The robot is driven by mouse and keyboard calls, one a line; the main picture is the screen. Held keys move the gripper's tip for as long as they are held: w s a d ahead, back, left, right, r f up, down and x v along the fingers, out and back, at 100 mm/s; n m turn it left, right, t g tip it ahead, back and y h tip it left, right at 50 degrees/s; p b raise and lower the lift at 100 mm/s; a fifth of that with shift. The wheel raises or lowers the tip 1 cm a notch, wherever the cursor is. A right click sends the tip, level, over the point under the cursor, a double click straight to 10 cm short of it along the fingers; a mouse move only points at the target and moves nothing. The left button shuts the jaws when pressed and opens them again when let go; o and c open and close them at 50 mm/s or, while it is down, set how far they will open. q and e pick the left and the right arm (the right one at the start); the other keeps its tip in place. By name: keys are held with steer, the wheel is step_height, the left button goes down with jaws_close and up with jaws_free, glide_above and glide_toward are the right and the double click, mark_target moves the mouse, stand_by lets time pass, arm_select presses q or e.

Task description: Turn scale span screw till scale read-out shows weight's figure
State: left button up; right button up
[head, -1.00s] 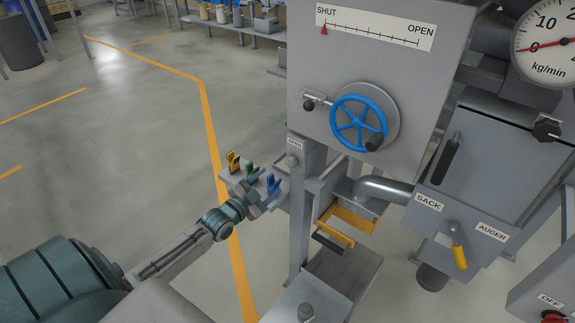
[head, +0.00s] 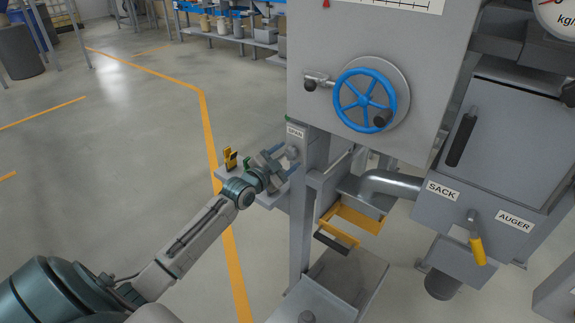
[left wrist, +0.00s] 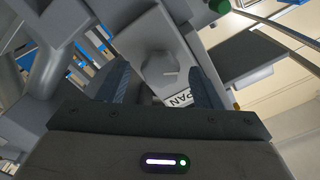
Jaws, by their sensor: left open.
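The span screw (head: 293,153) is a small grey knob below the "SPAN" label (head: 295,132) on the grey post. In the left wrist view the screw (left wrist: 168,68) is a pale round head with a raised bar, and the label (left wrist: 180,100) is partly hidden. My left gripper (head: 284,160) is open at the screw. In the left wrist view its fingers (left wrist: 160,82) stand on either side of the screw's line, with a gap between them. I cannot tell whether they touch it.
A small shelf (head: 265,200) with a yellow clip-like piece (head: 230,158) lies behind my left gripper. Right of the post are a blue handwheel (head: 364,100), a yellow frame (head: 358,217) and a yellow-handled "SACK/AUGER" lever (head: 477,246). Open floor lies left.

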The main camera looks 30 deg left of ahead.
arm_select(q)
steer(key=shift+w, duration=0.5)
steer(key=c, duration=1)
steer(key=shift+n, duration=0.3)
